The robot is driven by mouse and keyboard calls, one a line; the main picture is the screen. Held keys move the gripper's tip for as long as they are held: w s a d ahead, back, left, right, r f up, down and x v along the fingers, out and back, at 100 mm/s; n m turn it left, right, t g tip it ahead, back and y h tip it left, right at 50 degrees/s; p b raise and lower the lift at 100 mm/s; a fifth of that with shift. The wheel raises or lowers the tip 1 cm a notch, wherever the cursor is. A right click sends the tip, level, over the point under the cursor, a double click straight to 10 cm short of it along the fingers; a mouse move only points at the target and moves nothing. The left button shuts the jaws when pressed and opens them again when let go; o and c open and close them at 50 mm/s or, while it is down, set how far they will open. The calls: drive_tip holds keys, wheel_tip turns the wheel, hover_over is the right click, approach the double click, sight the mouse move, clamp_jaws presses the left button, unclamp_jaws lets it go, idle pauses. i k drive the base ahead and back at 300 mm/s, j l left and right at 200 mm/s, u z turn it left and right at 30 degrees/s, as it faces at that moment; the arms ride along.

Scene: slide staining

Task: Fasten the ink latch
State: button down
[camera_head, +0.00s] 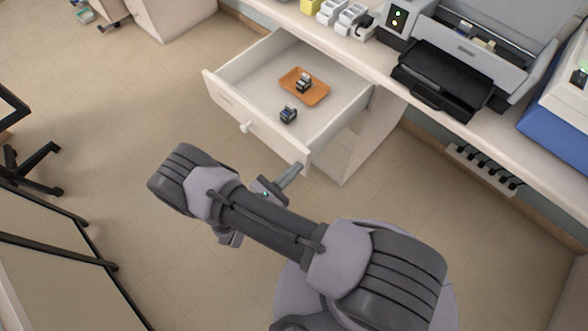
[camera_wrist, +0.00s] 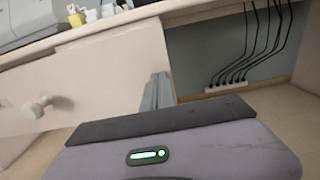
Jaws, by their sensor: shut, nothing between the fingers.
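A grey and black printer (camera_head: 420,45) stands on the counter at the upper right, its grey upper cover raised. Small yellowish and dark parts (camera_head: 478,38) show in its opening; I cannot make out which part is the ink latch. My gripper (camera_head: 297,169) is shut and empty, low in front of the drawer's right front corner and well away from the printer. In the wrist view the closed fingers (camera_wrist: 158,91) point at the drawer's white front panel (camera_wrist: 100,75). I cannot tell whether they touch it.
The white drawer (camera_head: 232,65) is pulled open. It holds an orange tray (camera_head: 316,92) with a small dark item (camera_head: 303,83) on it and another (camera_head: 288,114) beside it. A power strip (camera_head: 485,170) runs along the wall.

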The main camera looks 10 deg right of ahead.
sight(491, 43)
drive_tip(key=i+l, duration=0.15)
drive_tip(key=l, duration=0.15)
drive_tip(key=i+l, duration=0.15)
drive_tip(key=l, duration=0.15)
drive_tip(key=i+l, duration=0.15)
drive_tip(key=l, duration=0.15)
drive_tip(key=i+l, duration=0.1)
drive_tip(key=l, duration=0.2)
